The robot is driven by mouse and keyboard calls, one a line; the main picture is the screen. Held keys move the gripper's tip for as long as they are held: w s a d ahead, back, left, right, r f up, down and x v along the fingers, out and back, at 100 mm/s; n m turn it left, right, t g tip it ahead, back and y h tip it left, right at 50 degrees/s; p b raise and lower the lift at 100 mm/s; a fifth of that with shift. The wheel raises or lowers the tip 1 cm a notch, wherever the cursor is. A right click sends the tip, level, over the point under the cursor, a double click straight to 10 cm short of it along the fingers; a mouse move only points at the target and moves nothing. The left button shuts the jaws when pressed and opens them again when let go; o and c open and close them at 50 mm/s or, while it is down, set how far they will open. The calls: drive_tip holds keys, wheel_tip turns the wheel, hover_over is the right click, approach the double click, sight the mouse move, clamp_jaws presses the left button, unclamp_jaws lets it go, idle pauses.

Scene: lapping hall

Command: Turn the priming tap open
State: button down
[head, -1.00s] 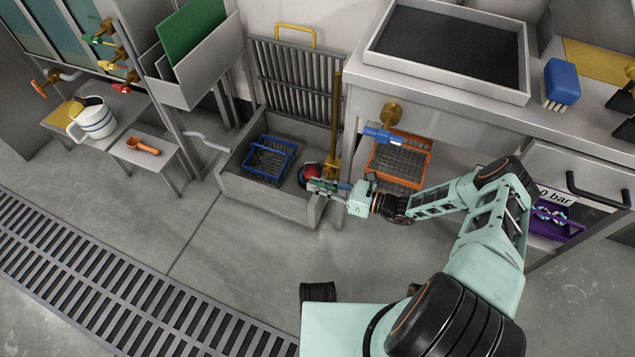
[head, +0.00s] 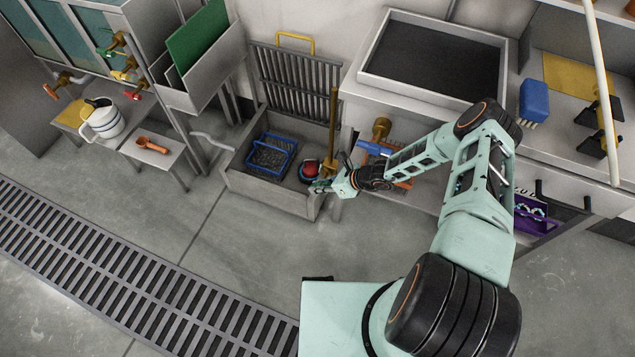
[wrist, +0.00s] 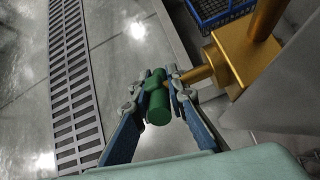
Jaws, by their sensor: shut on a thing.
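The tap in my gripper's reach has a green cylindrical handle (wrist: 158,104) on a brass stem, joined to a brass block (wrist: 236,56) and upright pipe in the wrist view. In the head view the brass pipe (head: 332,125) stands at the right end of the grey trough. My gripper (wrist: 158,90) is shut on the green handle, with a blue-grey finger on each side. In the head view my gripper (head: 321,187) is low beside the trough's front right corner, where the handle is too small to make out well. No label on this tap is readable.
The trough (head: 262,195) holds a blue basket (head: 270,155) and a red round thing (head: 311,170). A blue-handled tap (head: 374,149) sits on the bench front above my wrist. More taps (head: 120,65) are at the left. The floor beside the drain grating (head: 120,260) is clear.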

drive_tip(key=shift+d+h, duration=0.1)
drive_tip(key=shift+h, duration=0.2)
drive_tip(key=c, duration=1.9)
unclamp_jaws()
drive_tip(key=v, duration=1.2)
